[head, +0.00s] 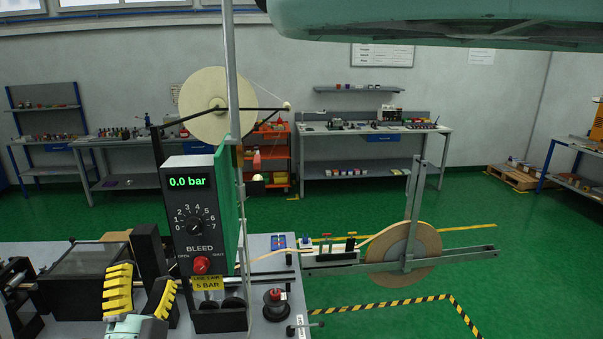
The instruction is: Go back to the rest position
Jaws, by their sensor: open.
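My gripper (143,285) is low at the left, pointing up in the picture, with its yellow ribbed fingers apart. I see nothing held between them. A dark post stands behind the gap. The pressure panel (188,215) is just to the right of the gripper. It reads 0.0 bar and has a dial, a red BLEED knob (201,265) and a yellow 5 BAR label (207,283). The tape payoff has a large cream reel (204,105) high behind the panel and a tan reel (403,253) on a grey arm at the right.
The grey machine table (262,262) carries a dark box (85,280) at the left and a black spool with a red top (275,304). Workbenches (370,150) line the back wall. Green floor (480,280) is open at the right, with striped tape marking it.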

